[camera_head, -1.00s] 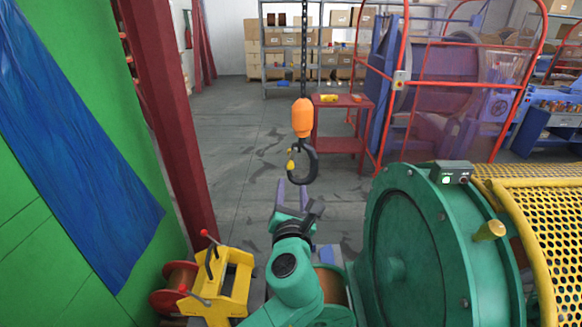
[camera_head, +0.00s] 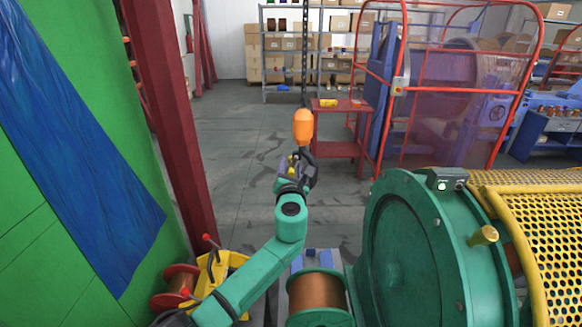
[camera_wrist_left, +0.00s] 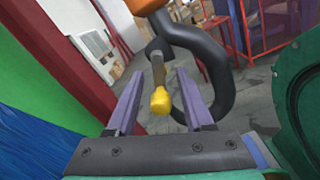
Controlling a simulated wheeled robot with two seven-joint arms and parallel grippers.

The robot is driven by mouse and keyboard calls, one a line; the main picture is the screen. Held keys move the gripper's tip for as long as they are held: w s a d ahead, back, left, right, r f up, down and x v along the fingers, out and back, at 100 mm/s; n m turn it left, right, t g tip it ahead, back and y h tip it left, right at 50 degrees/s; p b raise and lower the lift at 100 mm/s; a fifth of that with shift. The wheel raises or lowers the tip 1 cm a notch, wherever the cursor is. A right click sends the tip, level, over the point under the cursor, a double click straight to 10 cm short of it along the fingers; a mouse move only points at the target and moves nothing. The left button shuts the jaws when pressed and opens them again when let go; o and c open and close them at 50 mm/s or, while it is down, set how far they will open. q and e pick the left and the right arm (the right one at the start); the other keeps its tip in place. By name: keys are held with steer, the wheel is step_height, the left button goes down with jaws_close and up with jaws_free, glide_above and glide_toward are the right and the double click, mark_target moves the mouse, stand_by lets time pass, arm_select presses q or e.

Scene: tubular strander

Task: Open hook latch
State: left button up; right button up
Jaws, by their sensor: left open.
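The crane hook hangs on a chain under an orange block (camera_head: 303,127) in the middle of the head view, with most of the hook hidden behind my left gripper. In the left wrist view the dark curved hook (camera_wrist_left: 218,75) shows close up, with its latch (camera_wrist_left: 158,85) ending in a yellow tip. My left gripper (camera_head: 296,165) is raised at the hook. In the left wrist view its two purple fingers (camera_wrist_left: 160,108) are open, and the yellow latch tip appears between them. I cannot tell whether they touch it. My right gripper is not in view.
A green round machine housing (camera_head: 405,240) with a yellow mesh guard (camera_head: 535,215) stands at right. A copper spool (camera_head: 317,293) and a yellow device (camera_head: 220,270) are below. A red column (camera_head: 165,100) stands left. A red table (camera_head: 340,120) is behind the hook.

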arm_select(q)
jaws_close()
steer(key=shift+a+m, duration=0.1)
steer(key=shift+m, duration=0.2)
steer(key=shift+a+r+m, duration=0.15)
steer(key=shift+a+m, duration=0.1)
steer(key=shift+m, duration=0.55)
steer(key=shift+a+r+m+p, duration=0.1)
steer(key=shift+a+r+m, duration=0.25)
steer(key=shift+m, duration=1.45)
steer(key=shift+a+r+m+p, duration=0.15)
steer(key=shift+r+m, duration=0.4)
steer(key=shift+m, duration=1.25)
steer(key=shift+a+r+m+p, duration=0.1)
steer(key=shift+a+r+m, duration=0.25)
steer(key=shift+m, duration=1.45)
steer(key=shift+d+r, duration=0.1)
